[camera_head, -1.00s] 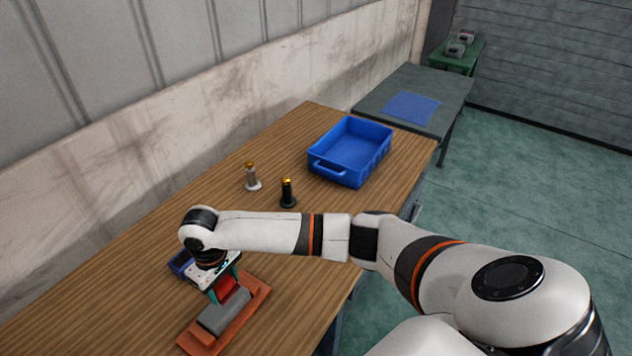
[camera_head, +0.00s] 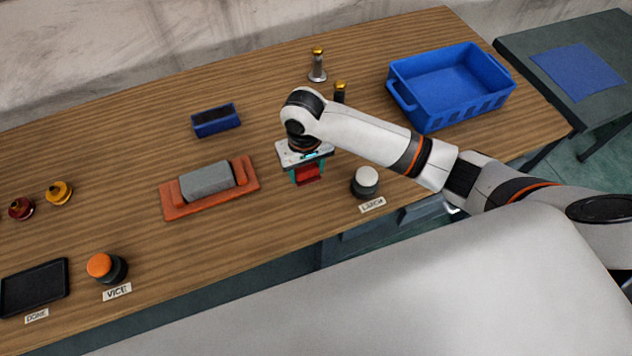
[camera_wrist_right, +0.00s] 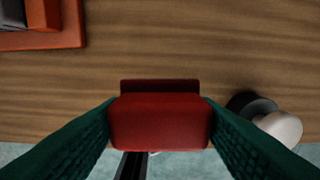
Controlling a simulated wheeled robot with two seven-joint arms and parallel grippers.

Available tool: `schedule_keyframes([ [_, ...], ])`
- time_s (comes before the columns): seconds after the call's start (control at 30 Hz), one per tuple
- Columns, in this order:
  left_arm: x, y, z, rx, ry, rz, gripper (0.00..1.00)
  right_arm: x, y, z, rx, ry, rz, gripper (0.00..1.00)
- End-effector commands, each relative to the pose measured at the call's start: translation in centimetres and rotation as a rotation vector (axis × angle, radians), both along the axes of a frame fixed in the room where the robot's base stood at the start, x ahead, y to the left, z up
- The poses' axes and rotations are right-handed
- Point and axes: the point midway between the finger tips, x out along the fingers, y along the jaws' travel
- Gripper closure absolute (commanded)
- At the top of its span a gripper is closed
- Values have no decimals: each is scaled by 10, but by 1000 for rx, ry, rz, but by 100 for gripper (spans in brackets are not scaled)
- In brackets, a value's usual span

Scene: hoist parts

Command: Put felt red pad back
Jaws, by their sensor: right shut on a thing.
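The red pad (camera_head: 308,174) is between the green fingers of my right gripper (camera_head: 306,179), which is shut on it. In the right wrist view the red pad (camera_wrist_right: 160,121) fills the gap between both fingers, with a darker red edge behind it. The gripper is above the wooden table near its front edge, right of an orange fixture (camera_head: 178,209) that holds a grey block (camera_head: 206,181). I cannot tell how high the pad is above the table. My left gripper is not in view.
A white-topped button (camera_head: 366,176) stands close right of the gripper. A small blue box (camera_head: 216,121) lies behind the fixture, and a large blue crate (camera_head: 452,85) is at back right. An orange-topped button (camera_head: 101,266) and black tray (camera_head: 35,287) are front left.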

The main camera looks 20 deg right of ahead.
Motion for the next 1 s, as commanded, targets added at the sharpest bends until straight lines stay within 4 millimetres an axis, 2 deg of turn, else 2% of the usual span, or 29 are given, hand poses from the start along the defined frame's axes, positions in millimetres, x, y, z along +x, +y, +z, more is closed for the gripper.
schedule_keyframes([
  [0.13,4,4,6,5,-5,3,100,-1,-1,-27,-2,3,0,64],
  [0.5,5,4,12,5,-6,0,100,0,0,-71,-2,2,1,64],
  [0.6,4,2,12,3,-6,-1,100,0,0,-78,-1,0,1,64],
  [0.97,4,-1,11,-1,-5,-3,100,0,0,-82,-1,0,1,64],
  [1.0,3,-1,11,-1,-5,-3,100,0,0,-81,-1,-1,2,40],
])
